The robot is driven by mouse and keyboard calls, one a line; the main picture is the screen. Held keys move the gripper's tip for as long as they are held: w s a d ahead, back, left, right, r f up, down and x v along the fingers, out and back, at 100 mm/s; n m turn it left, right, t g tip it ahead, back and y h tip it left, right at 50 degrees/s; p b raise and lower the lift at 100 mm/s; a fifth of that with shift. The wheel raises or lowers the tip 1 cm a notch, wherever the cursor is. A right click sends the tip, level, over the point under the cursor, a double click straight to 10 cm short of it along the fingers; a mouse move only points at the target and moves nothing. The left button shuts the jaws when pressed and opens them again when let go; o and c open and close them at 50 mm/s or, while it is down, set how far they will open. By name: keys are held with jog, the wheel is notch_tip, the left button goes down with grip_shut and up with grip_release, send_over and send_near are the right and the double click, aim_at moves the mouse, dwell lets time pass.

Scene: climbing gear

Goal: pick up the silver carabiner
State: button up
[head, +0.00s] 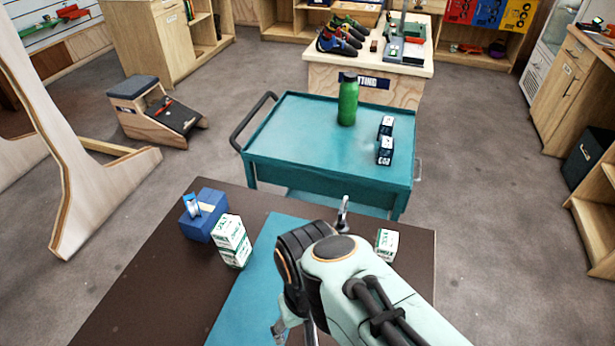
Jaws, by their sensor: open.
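My arm reaches in from the lower right in the head view, over the dark table. My gripper (295,335) shows only in part below the wrist, at the bottom edge of the picture; it is open, with nothing seen between its fingers. A small, narrow silver-grey piece (343,213) stands up just behind my wrist, near the table's far edge. I cannot tell for sure whether it is the silver carabiner. No other silver carabiner can be made out; my arm hides part of the table.
The dark table (130,290) bears a blue mat (240,305), a blue block (202,228) with a small blue-and-white item (191,205), stacked white-and-green boxes (232,240) and another such box (386,244). A teal cart (300,135) with a green bottle (348,102) stands behind.

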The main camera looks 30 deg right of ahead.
jog(key=w+d+f+m+t+h, duration=0.1)
jog(key=w+d+f+m+h, duration=0.25)
jog(key=w+d+m, duration=0.35)
jog(key=m+t+h, duration=0.3)
jog(key=t+h, duration=0.1)
jog(key=h, duration=0.3)
send_over(342, 220)
jog(key=s+a, duration=0.1)
jog(key=s, duration=0.6)
notch_tip(342, 220, down, 8)
jog(key=w+f+n+t, duration=0.1)
jog(key=f, duration=0.1)
jog(key=w+a+f+n+t+y, duration=0.1)
jog(key=f+t, duration=0.1)
jog(key=w+f+n+t+y, duration=0.1)
jog(key=f, duration=0.1)
jog(key=shift+w+a+f+t, duration=0.15)
jog(key=shift+a+f+t, duration=0.1)
jog(key=shift+a+t, duration=0.15)
jog(key=shift+w+f, duration=0.15)
jog(key=shift+n, duration=0.3)
jog(key=shift+x, duration=3.3)
grip_shut()
